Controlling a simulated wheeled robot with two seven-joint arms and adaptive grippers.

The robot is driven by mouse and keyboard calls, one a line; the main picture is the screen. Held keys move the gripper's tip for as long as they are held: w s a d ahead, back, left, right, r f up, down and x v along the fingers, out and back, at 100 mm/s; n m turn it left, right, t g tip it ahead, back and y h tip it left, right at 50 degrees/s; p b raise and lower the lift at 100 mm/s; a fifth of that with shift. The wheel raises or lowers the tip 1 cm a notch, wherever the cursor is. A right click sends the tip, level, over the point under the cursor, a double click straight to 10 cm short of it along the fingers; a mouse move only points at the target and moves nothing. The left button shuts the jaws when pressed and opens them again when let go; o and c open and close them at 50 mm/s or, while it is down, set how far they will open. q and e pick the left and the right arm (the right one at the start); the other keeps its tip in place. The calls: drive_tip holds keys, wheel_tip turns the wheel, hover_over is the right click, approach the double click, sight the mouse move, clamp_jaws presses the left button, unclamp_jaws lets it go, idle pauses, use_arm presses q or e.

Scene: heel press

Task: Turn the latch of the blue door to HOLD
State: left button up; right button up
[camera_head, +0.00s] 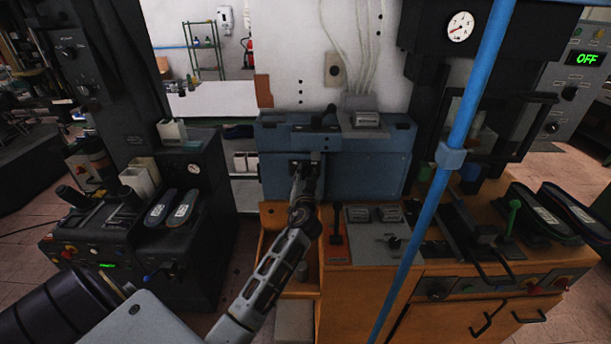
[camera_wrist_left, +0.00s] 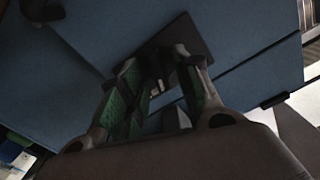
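The blue door (camera_head: 365,178) is the front of a blue box above the wooden bench, in the middle of the head view. It also fills much of the left wrist view (camera_wrist_left: 245,75). My left gripper (camera_head: 306,168) is at the left part of this door. In the left wrist view my left gripper (camera_wrist_left: 158,72) has its two green-padded fingers apart, in front of a dark plate (camera_wrist_left: 152,48) on the door. A dark part lies between the fingertips; contact cannot be told. The latch's position and any HOLD marking are not readable. My right gripper is not in view.
A blue upright pole (camera_head: 455,132) crosses the front right. The wooden bench (camera_head: 360,290) carries a red-based lever (camera_head: 336,238) and a panel with a knob (camera_head: 394,242). A black machine (camera_head: 205,260) with shoe soles stands left. Cables rise behind the blue box.

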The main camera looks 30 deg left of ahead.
use_arm(q)
clamp_jaws()
drive_tip(key=shift+m, duration=0.3)
drive_tip(key=shift+w+d+f+m, duration=0.1)
drive_tip(key=shift+m, duration=2.1)
unclamp_jaws()
drive_tip(key=v, duration=1.2)
